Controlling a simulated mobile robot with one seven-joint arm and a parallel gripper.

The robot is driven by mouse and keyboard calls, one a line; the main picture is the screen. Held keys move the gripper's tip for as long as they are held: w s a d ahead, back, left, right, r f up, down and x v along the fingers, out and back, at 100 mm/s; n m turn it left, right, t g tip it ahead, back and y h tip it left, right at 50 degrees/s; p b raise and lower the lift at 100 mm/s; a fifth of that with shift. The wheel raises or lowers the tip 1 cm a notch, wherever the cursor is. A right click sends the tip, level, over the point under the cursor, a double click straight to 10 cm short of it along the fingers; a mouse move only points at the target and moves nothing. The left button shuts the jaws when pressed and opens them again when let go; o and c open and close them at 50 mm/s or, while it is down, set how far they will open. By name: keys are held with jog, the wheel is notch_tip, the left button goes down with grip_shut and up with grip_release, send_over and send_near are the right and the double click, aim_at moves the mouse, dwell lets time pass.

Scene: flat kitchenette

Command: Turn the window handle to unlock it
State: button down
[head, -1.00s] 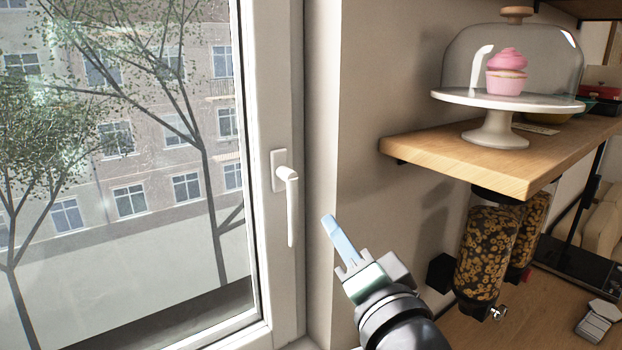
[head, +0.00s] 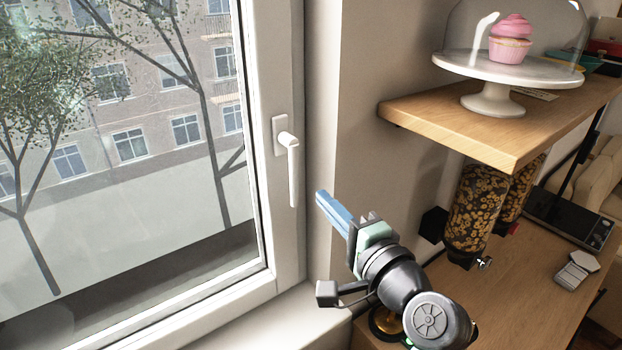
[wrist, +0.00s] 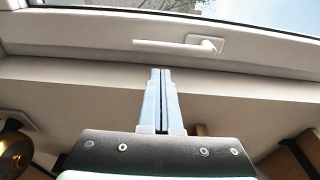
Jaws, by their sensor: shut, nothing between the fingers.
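The white window handle (head: 291,170) sits on a plate on the right side of the window frame and hangs straight down. In the wrist view the handle (wrist: 180,47) lies across the upper part, beyond my fingertips. My gripper (head: 320,196) has blue fingers pressed together with nothing between them. It is to the right of the handle's lower end, and a gap shows between them in the head view. The wrist view shows my gripper (wrist: 160,72) pointing at the frame, apart from the handle. The window (head: 130,130) looks closed.
A wooden shelf (head: 470,128) with a glass-domed cake stand (head: 493,98) juts out at the right. Cereal dispensers (head: 475,210) hang under it above a wooden counter (head: 530,300). The window sill (head: 270,325) is below the handle.

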jog(key=p+x, duration=0.1)
jog(key=x, duration=0.5)
dwell(0.5)
